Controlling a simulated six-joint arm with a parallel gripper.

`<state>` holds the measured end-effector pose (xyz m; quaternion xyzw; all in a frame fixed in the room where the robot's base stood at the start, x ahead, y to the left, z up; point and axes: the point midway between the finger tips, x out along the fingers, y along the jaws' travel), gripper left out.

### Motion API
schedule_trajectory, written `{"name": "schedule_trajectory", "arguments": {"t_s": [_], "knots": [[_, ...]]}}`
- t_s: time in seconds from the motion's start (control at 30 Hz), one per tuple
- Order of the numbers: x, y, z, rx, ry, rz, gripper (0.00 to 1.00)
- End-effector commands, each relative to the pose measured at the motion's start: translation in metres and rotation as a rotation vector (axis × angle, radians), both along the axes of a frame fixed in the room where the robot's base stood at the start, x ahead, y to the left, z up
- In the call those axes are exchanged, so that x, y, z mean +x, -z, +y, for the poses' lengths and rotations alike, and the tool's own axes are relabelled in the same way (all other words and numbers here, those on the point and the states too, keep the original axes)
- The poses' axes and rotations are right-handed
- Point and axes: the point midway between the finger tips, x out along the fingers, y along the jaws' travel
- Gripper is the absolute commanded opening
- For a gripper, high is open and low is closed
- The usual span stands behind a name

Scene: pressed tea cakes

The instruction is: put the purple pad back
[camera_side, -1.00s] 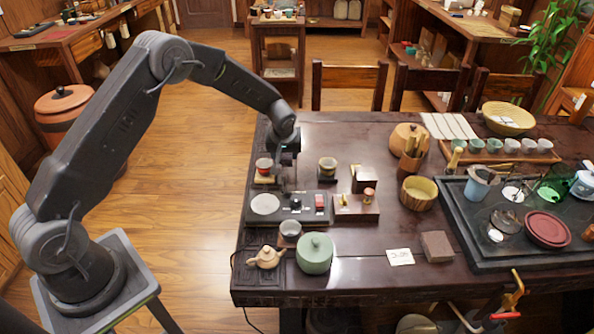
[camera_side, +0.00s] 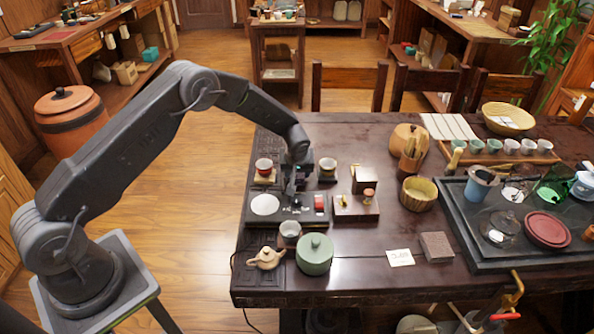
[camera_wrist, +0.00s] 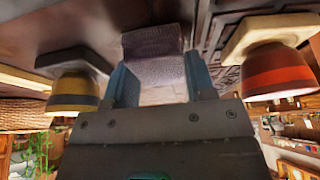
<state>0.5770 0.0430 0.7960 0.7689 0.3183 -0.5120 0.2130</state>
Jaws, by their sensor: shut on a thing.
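My gripper (camera_side: 297,187) is low over the dark panel (camera_side: 278,216) with the white disc, in the side view. In the wrist view my gripper (camera_wrist: 160,82) has its two blue-grey fingers on either side of a speckled greyish-purple pad (camera_wrist: 154,68), and it is shut on this pad. The pad is hardly visible in the side view, hidden by the dark fingers. I cannot tell whether the pad touches the panel.
A cup with a red band (camera_side: 264,166) stands left of my gripper, another banded cup (camera_side: 327,166) right. A small white cup (camera_side: 290,230), teapot (camera_side: 267,257) and green jar (camera_side: 314,254) stand in front.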

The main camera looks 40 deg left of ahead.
Motion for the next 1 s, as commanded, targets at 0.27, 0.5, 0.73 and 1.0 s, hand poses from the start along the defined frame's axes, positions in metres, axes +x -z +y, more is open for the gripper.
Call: {"name": "schedule_trajectory", "arguments": {"t_s": [0.27,0.5,0.73,1.0], "knots": [[0.0,0.002,0.0,0.0,0.0,0.0,0.71],[0.0,0.002,0.0,0.0,0.0,0.0,0.76],[-0.003,-0.015,-0.004,0.0,0.002,-0.002,0.76],[-0.019,-0.067,-0.019,0.0,0.002,-0.002,0.76]]}}
